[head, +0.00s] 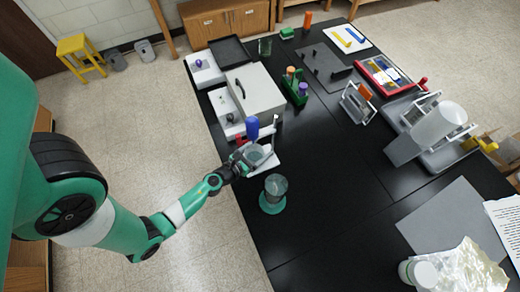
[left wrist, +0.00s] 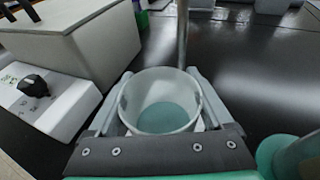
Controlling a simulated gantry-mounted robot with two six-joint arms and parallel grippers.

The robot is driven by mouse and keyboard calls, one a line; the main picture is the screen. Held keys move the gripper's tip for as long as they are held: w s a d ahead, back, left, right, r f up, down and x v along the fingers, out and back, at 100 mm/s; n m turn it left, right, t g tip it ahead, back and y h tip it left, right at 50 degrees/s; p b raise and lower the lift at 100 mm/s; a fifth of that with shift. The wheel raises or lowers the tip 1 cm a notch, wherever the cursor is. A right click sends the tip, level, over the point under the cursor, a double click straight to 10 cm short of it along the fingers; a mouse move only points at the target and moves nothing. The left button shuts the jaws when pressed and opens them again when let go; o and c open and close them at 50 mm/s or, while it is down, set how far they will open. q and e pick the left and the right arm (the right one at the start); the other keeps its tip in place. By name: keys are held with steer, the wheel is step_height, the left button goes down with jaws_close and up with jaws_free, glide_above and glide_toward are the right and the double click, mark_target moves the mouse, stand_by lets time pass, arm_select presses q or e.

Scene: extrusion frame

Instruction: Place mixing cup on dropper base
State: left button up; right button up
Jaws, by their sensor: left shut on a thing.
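The mixing cup (head: 256,154) is a clear, whitish cup. In the left wrist view the cup (left wrist: 158,104) sits upright between the two grey fingers, and its inside looks pale teal. My left gripper (head: 245,159) is shut on it at the near left edge of the black table. The dropper base (head: 268,165) is a white plate with an upright post, and a blue dropper (head: 252,127) is above it. The cup is over this plate; whether it touches it I cannot tell. The post (left wrist: 183,32) rises just behind the cup in the left wrist view. My right gripper is not in view.
A dark translucent container on a round green base (head: 272,208) stands close to the right of the cup. A grey box (head: 256,92) and a white device with a black knob (left wrist: 38,88) stand to the left and behind. The table's middle is clear.

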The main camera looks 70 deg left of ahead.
arm_select(q)
steer(key=o, duration=1)
steer(key=shift+f, duration=0.15)
steer(key=shift+o, duration=1.2)
steer(key=shift+s+d+r, duration=0.1)
steer(key=shift+s+r, duration=0.15)
steer(key=b+v, duration=0.1)
steer(key=v, duration=1)
steer(key=shift+s+d, duration=0.15)
steer(key=shift+d, duration=0.05)
